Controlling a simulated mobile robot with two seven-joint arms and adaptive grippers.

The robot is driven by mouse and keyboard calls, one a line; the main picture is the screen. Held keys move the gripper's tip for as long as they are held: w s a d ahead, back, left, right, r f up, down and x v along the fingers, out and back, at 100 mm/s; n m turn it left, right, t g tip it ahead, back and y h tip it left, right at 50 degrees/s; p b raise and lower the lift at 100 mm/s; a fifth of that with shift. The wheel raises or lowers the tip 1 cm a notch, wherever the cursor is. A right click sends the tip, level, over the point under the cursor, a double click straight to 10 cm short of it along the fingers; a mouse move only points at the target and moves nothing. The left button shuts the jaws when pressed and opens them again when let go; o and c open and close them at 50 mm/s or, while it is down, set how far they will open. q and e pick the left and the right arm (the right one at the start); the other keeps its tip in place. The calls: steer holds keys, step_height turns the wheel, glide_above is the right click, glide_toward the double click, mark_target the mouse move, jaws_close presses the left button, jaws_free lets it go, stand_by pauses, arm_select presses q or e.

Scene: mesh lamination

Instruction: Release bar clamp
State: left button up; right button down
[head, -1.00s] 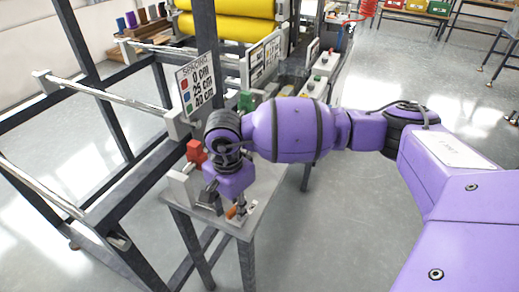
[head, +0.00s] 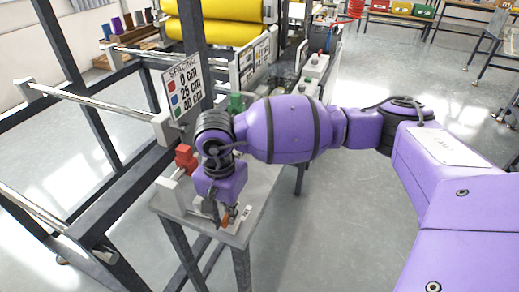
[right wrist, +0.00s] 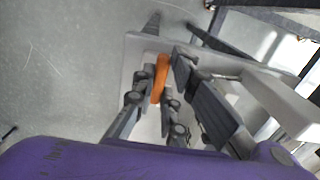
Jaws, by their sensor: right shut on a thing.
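The orange clamp handle (head: 225,222) is at the front corner of the small grey table (head: 258,190). In the right wrist view the orange handle (right wrist: 160,80) stands between my fingers. My right gripper (head: 227,213) points down over that corner and is shut on the handle; its fingertips (right wrist: 165,80) lie on both sides of it. The rest of the clamp is largely hidden by my gripper and wrist. My left gripper is not in view.
A red block (head: 186,158) and a pale bracket (head: 168,187) stand left of my wrist. A spacing sign (head: 183,87) is on the dark frame behind. Metal rods (head: 90,101) span the frame at left. The floor (head: 335,230) right of the table is open.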

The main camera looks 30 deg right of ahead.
steer(key=shift+w+r, duration=0.1)
steer(key=shift+r, duration=0.05)
steer(key=c, duration=1.8)
jaws_free()
steer(key=shift+r, duration=0.1)
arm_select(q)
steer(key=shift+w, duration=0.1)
arm_select(e)
step_height(320, 180, up, 12)
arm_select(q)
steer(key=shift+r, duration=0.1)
arm_select(e)
steer(key=shift+f, duration=0.2)
